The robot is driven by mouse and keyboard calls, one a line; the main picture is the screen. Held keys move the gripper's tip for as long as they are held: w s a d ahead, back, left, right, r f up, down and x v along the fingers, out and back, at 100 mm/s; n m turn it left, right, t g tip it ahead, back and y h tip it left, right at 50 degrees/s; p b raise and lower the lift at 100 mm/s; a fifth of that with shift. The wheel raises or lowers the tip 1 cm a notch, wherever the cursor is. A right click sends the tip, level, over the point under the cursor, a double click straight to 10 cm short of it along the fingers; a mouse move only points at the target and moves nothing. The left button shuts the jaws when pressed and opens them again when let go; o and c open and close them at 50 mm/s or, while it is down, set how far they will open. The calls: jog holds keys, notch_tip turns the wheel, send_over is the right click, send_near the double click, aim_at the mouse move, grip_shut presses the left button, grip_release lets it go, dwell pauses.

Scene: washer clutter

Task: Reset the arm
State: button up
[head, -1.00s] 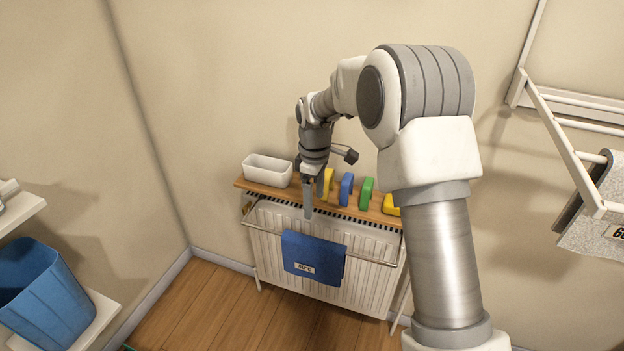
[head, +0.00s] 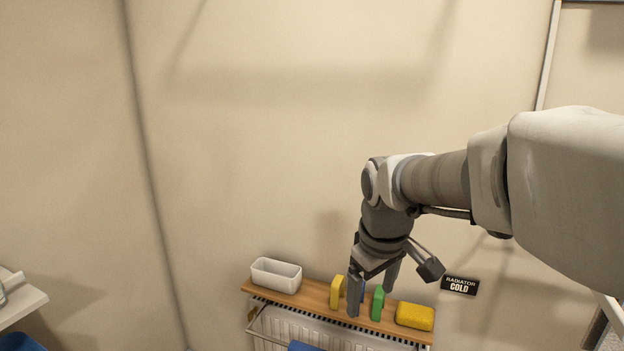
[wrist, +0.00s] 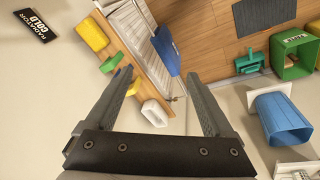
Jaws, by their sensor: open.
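My gripper (head: 372,297) is open and empty, with its fingers pointing down in front of the wooden shelf (head: 313,296) above the radiator. In the head view one finger covers most of the blue block (head: 362,290). The upright yellow block (head: 337,293) is just left of the fingers and the green block (head: 377,304) just right of them. In the wrist view both fingers (wrist: 158,80) stand wide apart with nothing between them but the view of the shelf and wall beyond. My arm reaches in from the right of the head view.
A white bin (head: 276,276) stands at the shelf's left end and a yellow sponge-like block (head: 415,316) at its right end. A blue cloth (wrist: 168,60) hangs on the radiator. A blue bin (wrist: 282,118) and green bin (wrist: 292,56) show in the wrist view. The wall above is clear.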

jog(key=s+d+r+m+t, duration=0.1)
jog(key=s+d+m, duration=0.15)
jog(key=s, duration=0.55)
jog(key=s+d+m+t, duration=0.2)
jog(key=s+m, duration=0.2)
jog(key=s, duration=0.5)
notch_tip(320, 180, up, 16)
jog(key=p, duration=1.6)
jog(key=shift+a+r, duration=0.15)
jog(key=shift+a, duration=0.05)
